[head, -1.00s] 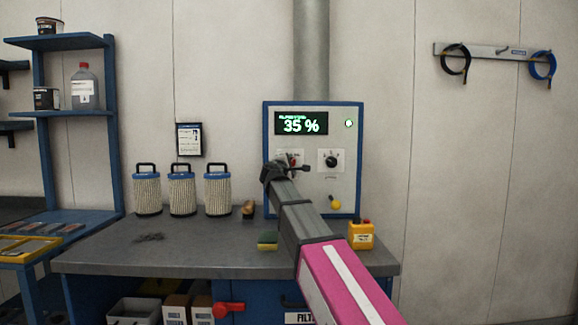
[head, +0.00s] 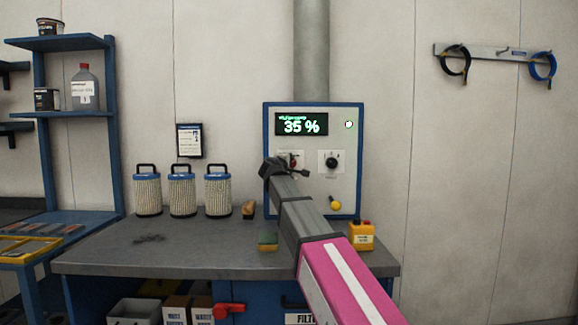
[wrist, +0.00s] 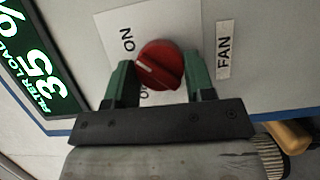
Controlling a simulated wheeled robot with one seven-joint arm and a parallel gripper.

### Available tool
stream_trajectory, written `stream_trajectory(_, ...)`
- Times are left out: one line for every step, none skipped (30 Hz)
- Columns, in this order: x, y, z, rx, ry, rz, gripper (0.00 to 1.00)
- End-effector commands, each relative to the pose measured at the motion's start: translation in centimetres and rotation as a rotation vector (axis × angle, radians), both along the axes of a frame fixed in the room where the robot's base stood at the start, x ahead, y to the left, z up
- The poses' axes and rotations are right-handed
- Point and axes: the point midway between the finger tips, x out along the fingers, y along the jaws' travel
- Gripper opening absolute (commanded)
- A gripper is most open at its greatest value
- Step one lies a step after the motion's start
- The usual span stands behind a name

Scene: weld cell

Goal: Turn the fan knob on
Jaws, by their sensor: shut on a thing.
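The red fan knob (wrist: 168,58) sits on the pale panel beside a FAN label (wrist: 224,50) in the wrist view. Its white mark lies at the left, between the ON print (wrist: 128,40) and a second print largely hidden by the knob and gripper. My gripper (wrist: 160,76) is shut on the knob, with one green finger at each side. In the head view, my gripper (head: 283,168) is at the left part of the control box (head: 342,188) and covers much of the red knob (head: 294,158).
The box's display (head: 301,124) reads 35 %, with a lit green lamp (head: 349,125). A black knob (head: 332,162) is to the right. Several filter cartridges (head: 182,194) and a yellow box (head: 361,236) stand on the bench (head: 200,250).

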Motion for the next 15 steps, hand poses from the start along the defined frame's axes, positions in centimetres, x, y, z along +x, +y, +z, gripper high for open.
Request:
stream_trajectory(-0.04,-0.08,-0.08,0.003,0.001,-0.002,0.26)
stream_trajectory(-0.04,-0.08,-0.08,0.003,0.001,-0.002,0.52)
stream_trajectory(-0.04,-0.08,-0.08,0.003,0.001,-0.002,0.66)
stream_trajectory(-0.04,-0.07,-0.07,0.003,0.001,-0.002,0.75)
stream_trajectory(-0.04,-0.07,-0.06,0.002,0.002,-0.002,0.75)
stream_trajectory(-0.04,-0.06,-0.06,0.001,0.001,-0.001,0.75)
stream_trajectory(-0.03,-0.05,-0.06,0.001,0.001,-0.001,0.75)
stream_trajectory(-0.03,-0.05,-0.05,0.001,0.001,-0.001,0.75)
stream_trajectory(-0.03,-0.04,-0.05,0.001,0.001,-0.001,0.75)
stream_trajectory(-0.03,-0.04,-0.04,0.0,0.001,-0.001,0.75)
stream_trajectory(-0.03,-0.04,-0.04,0.0,0.001,-0.001,0.75)
stream_trajectory(-0.05,-0.02,-0.04,0.0,0.001,-0.001,0.75)
stream_trajectory(-0.13,0.01,-0.04,0.0,0.0,-0.001,0.75)
stream_trajectory(-0.24,0.05,-0.04,0.0,0.0,0.0,0.75)
stream_trajectory(-0.49,0.15,-0.05,0.0,0.0,0.0,0.75)
